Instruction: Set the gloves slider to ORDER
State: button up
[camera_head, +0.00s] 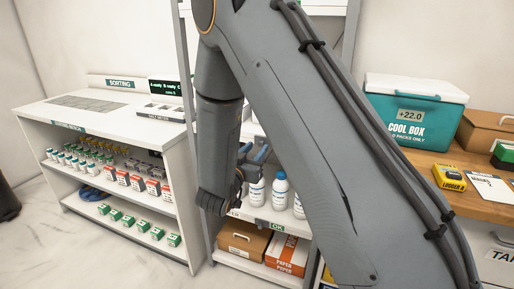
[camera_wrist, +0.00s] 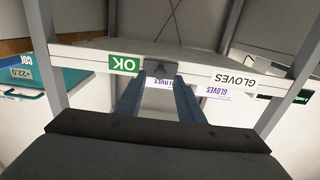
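In the wrist view my gripper (camera_wrist: 160,82) reaches up to the white shelf edge with its two bluish fingers apart. A small dark slider knob (camera_wrist: 160,69) is on that edge at the fingertips, between the green OK sign (camera_wrist: 125,64) and the GLOVES label (camera_wrist: 235,80). I cannot tell whether the fingers touch the knob. No ORDER marking is readable. In the head view my dark wrist is in front of the middle shelf, left of the OK sign (camera_head: 277,227), and the knob is hidden there.
White bottles (camera_head: 280,191) stand on the shelf just right of my wrist. Below are a brown box (camera_head: 243,239) and an orange paper box (camera_head: 287,253). A sorting bench (camera_head: 120,122) is at left, a cool box (camera_head: 412,105) at right. My arm hides much of the middle.

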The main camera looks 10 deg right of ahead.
aim_at(262, 143)
jog(key=shift+x, duration=1.05)
jog(key=shift+c, duration=0.3)
